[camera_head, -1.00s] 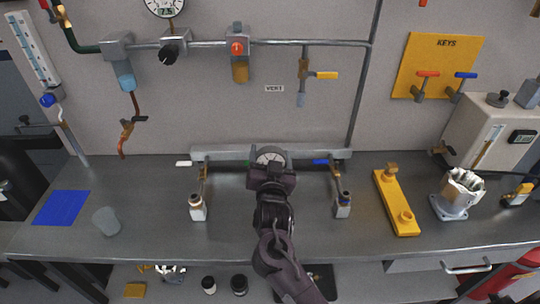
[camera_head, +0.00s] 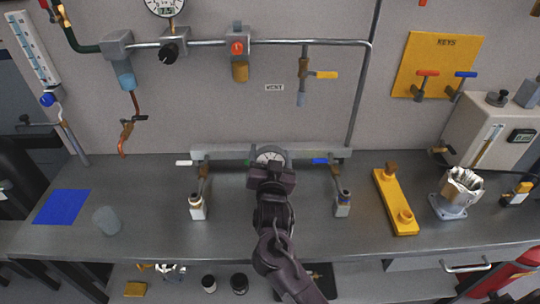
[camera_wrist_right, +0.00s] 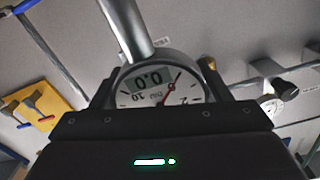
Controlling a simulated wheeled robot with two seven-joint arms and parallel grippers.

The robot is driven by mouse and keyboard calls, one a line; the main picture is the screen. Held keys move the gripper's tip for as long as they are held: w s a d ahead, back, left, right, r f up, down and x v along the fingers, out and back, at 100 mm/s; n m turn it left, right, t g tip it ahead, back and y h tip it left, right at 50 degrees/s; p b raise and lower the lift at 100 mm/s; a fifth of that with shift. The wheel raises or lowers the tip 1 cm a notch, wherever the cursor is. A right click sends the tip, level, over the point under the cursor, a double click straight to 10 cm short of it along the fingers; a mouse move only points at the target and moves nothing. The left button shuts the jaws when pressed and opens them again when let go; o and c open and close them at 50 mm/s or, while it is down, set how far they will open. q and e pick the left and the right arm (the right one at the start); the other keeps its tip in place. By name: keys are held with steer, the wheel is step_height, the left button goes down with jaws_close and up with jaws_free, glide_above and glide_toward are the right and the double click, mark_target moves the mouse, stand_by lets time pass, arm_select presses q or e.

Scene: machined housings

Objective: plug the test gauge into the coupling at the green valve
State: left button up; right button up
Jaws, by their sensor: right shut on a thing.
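The test gauge (camera_head: 270,156), a round dial with a grey rim, is held in my right gripper (camera_head: 271,176) in front of the middle of the grey manifold bar (camera_head: 225,153). In the right wrist view, the gauge (camera_wrist_right: 160,88) shows its dial, a red needle and a 0.0 display above the dark gripper body (camera_wrist_right: 160,140). A sliver of the green valve handle (camera_head: 249,162) shows just left of the gauge. The coupling at the green valve is hidden behind the gauge and gripper, so I cannot tell whether they touch. My left gripper is not in view.
On the bar, a white handle (camera_head: 183,163) is at left and a blue handle (camera_head: 320,161) at right, with hoses to two fittings below. A yellow bar (camera_head: 395,203) and a grey-flanged part (camera_head: 450,208) stand right. The bench is clear between cup (camera_head: 107,220) and left fitting (camera_head: 197,209).

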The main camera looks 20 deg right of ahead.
steer(key=shift+r, duration=0.1)
steer(key=shift+f+b, duration=1)
steer(key=shift+f, duration=0.85)
steer(key=o, duration=1.2)
steer(key=shift+c, duration=0.2)
steer(key=shift+s, duration=0.1)
steer(key=shift+s+a+f, duration=0.1)
steer(key=shift+s+a, duration=0.05)
steer(key=shift+s, duration=0.15)
steer(key=b+v, duration=0.2)
steer(key=v, duration=0.5)
